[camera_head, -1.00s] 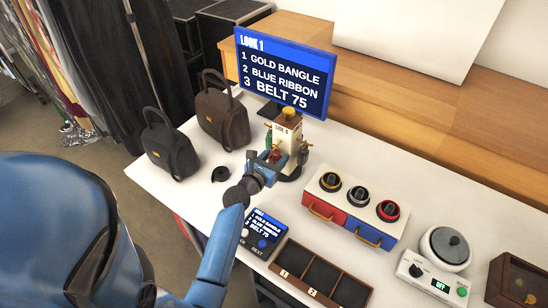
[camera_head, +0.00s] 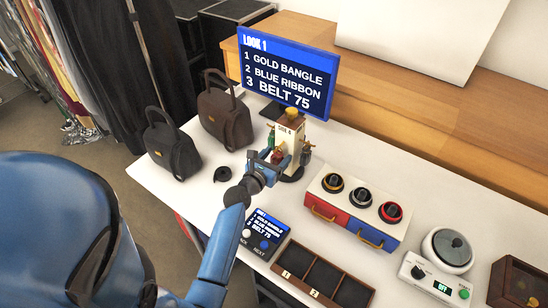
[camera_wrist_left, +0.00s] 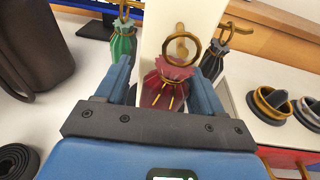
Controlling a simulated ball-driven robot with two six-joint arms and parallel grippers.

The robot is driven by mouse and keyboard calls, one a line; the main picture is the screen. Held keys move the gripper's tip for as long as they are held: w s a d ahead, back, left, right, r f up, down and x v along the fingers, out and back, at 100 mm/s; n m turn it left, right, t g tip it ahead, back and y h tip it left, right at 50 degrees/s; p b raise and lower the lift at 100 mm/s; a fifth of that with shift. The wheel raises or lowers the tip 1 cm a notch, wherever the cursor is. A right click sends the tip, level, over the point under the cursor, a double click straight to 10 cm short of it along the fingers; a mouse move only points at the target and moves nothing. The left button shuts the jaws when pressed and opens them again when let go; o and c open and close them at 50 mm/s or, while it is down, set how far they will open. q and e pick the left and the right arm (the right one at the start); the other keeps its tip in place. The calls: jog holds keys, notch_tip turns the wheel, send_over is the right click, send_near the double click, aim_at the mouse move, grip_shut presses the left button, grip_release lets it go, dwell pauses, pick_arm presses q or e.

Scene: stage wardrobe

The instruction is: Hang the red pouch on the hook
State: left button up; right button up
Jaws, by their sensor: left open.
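The red pouch (camera_wrist_left: 170,85) has a gold ring at its top and stands between the fingers of my left gripper (camera_wrist_left: 163,88), which is open. Its ring shows at a brass hook (camera_wrist_left: 181,40) on the front of the cream post (camera_wrist_left: 156,30); the hook's end appears inside the ring. In the head view, the red pouch (camera_head: 277,156) is small and partly hidden by my left gripper (camera_head: 268,163). A green pouch (camera_wrist_left: 122,45) hangs on the post's left side and a dark grey pouch (camera_wrist_left: 215,58) on its right. My right gripper is out of view.
Two dark handbags (camera_head: 172,145) (camera_head: 224,115) and a coiled black belt (camera_head: 222,174) lie left of the post. A screen (camera_head: 287,70) stands behind it. A drawer box with dials (camera_head: 352,210) and a divided tray (camera_head: 322,278) are to the right and front.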

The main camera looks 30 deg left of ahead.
pick_arm(q)
jog(key=shift+s+d+f, duration=0.1)
jog(key=shift+d+f, duration=0.15)
jog(key=shift+d, duration=0.1)
jog(key=shift+s+d, duration=0.1)
jog(key=shift+d, duration=0.05)
jog(key=shift+s, duration=0.3)
jog(key=s+a+r, duration=0.1)
jog(key=s+r, duration=0.1)
jog(key=s, duration=0.7)
jog(key=shift+s+a+b, duration=0.3)
jog(key=shift+s, duration=0.05)
